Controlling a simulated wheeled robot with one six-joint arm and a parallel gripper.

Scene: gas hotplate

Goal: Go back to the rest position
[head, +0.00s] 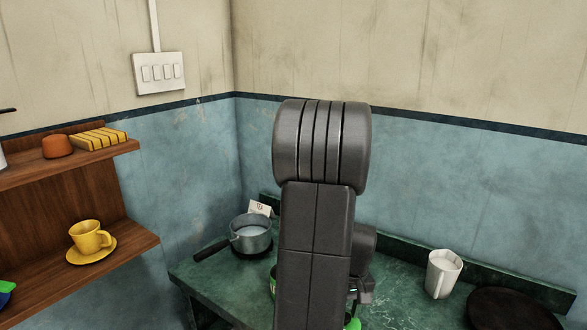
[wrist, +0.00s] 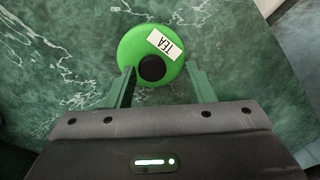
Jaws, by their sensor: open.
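In the wrist view, my gripper (wrist: 161,72) is open. Its two fingers stand on either side of the black knob of a round green lid (wrist: 133,45) with a white TEA label. Gaps show between the knob and both fingers, and the gripper holds nothing. In the head view, my arm stands upright in the middle and hides most of the gripper. Slivers of bright green show beside the arm, low in the picture; I cannot tell which part of the green item each belongs to.
Wooden shelves hold a yellow cup (head: 88,237) on the left. The space above the counter is clear.

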